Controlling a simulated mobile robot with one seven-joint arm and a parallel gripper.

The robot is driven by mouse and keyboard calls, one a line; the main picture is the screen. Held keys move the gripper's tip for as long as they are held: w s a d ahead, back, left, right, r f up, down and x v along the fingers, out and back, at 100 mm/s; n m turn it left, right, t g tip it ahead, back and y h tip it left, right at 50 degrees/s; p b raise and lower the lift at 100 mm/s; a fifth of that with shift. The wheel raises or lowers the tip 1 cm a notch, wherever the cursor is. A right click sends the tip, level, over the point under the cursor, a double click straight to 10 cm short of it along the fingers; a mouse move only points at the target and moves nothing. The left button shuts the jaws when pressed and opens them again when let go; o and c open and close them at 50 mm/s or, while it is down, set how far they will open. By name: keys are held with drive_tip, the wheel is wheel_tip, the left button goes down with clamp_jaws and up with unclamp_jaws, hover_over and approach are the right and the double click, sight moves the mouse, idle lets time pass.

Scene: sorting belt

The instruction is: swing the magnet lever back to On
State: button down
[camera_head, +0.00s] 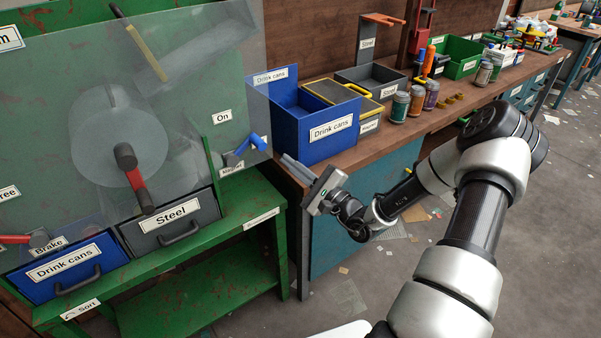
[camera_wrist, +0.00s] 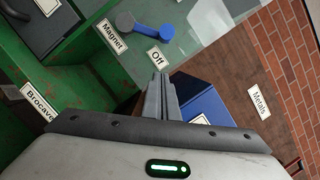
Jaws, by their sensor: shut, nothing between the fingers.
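The magnet lever (camera_head: 257,142) has a blue handle on a grey pivot, above the "Magnet" label on the right end of the green machine. In the head view its handle points right, away from the "On" label (camera_head: 222,116) above left. In the wrist view the blue lever (camera_wrist: 153,33) lies close to the "Off" label (camera_wrist: 157,56), and the "Magnet" label (camera_wrist: 112,33) is beside the pivot. My gripper (camera_head: 286,161) is shut and empty, just below and right of the lever, apart from it. Its fingertips (camera_wrist: 160,76) point toward the "Off" label in the wrist view.
A clear guard panel (camera_head: 200,60) covers the machine's drum (camera_head: 108,125). A blue "Drink cans" bin (camera_head: 315,130) stands on the wooden bench close behind my gripper. Jars (camera_head: 400,107) stand farther right. A steel drawer (camera_head: 172,222) is left of the lever.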

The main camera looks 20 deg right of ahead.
drive_tip(key=w+a+r, duration=0.2)
drive_tip(key=a+r, duration=0.1)
drive_tip(key=a, duration=0.1)
drive_tip(key=shift+w+a+r, duration=0.15)
drive_tip(key=shift+a+r, duration=0.05)
drive_tip(key=shift+r, duration=0.15)
idle(0.4)
